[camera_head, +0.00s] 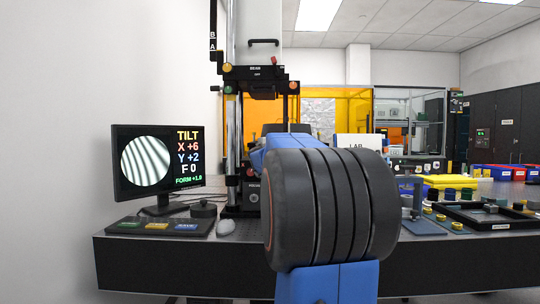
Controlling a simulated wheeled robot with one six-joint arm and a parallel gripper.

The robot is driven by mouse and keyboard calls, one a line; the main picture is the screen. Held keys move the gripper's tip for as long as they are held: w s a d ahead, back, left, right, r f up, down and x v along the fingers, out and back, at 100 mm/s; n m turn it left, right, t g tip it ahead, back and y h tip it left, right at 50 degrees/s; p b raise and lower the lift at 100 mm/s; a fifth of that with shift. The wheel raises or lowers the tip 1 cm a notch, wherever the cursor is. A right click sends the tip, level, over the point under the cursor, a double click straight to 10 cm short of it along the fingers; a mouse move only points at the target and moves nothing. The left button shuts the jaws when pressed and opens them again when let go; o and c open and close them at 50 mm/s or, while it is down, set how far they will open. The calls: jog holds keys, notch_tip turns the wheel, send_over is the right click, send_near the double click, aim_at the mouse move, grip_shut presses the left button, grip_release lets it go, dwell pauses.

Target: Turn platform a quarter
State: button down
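The interferometer (258,83) stands upright on the dark bench, with a black head high on bright metal posts. Its platform cannot be made out; my own black and blue arm covers the lower right part of the instrument. A monitor (158,168) to its left shows slanted curved fringes in a round field, with the text TILT X +6, Y +2, F 0 and FORM +1.0. My gripper is not visible, so its opening and any contact are hidden.
A control panel (155,228) with colored keys, a mouse (226,227) and a dark round knob (203,209) lie on the bench's left. Trays with small parts (490,215) and yellow bins (450,182) occupy the right. A white wall (60,150) bounds the left.

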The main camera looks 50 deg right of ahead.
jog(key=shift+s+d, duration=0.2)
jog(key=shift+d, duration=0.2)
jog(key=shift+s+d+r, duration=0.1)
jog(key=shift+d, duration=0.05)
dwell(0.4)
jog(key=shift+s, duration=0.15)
